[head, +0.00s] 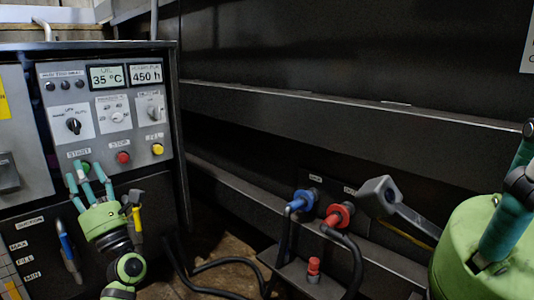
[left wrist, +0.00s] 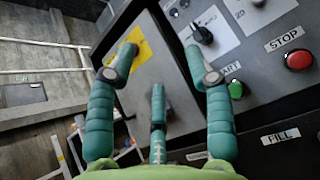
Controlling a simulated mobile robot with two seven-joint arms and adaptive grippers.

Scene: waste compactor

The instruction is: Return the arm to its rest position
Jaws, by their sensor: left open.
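My left gripper (head: 86,178) is in front of the control panel (head: 115,130) at the left of the head view, its teal fingers spread and pointing up. The green START button (head: 86,167) shows just behind the fingertips, partly hidden. In the left wrist view my left gripper (left wrist: 159,65) is open with nothing between its fingers. The START button (left wrist: 236,90) there lies just right of the right finger, which covers part of its label. I cannot tell any contact. My right gripper (head: 500,235) is at the right edge of the head view, partly cut off.
The red STOP button (head: 123,157) and yellow FILL button (head: 157,149) are right of START. Blue (head: 302,200) and red (head: 338,214) hose couplings and a grey lever (head: 390,200) stand between my arms. Black hoses (head: 220,263) lie below. A dark wall fills the back.

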